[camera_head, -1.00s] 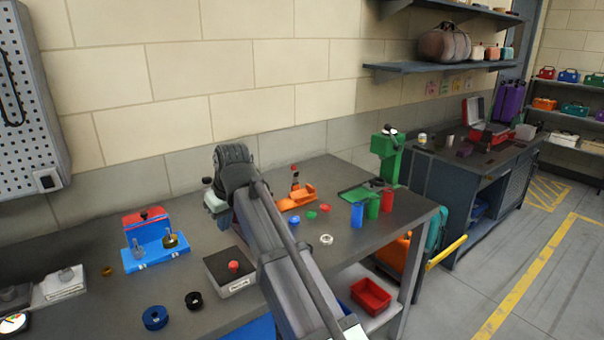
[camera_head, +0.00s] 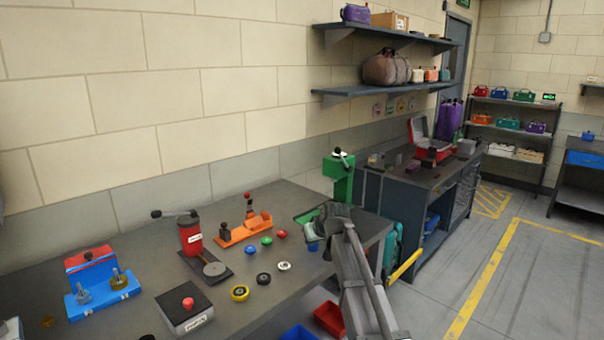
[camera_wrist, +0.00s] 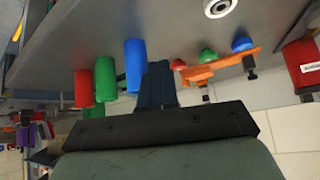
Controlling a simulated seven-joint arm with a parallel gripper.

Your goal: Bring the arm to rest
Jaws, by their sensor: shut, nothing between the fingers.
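My arm (camera_head: 358,275) reaches over the right end of the near workbench (camera_head: 250,210) in the head view. Its wrist covers most of the area where the cylinders stand, and the fingers cannot be made out there. In the wrist view my gripper (camera_wrist: 159,70) shows its two dark fingers together, shut with nothing between them. Red (camera_wrist: 83,88), green (camera_wrist: 105,79) and blue (camera_wrist: 134,65) cylinders appear beside the fingers to the left, the blue one closest. I cannot tell the exact gap.
The bench carries an orange fixture (camera_head: 243,230), a red press (camera_head: 190,237), a blue fixture (camera_head: 103,285), a black-topped button box (camera_head: 184,308) and several small rings and caps. A green press (camera_head: 340,178) stands at the bench's far right. Open floor (camera_head: 440,285) lies to the right.

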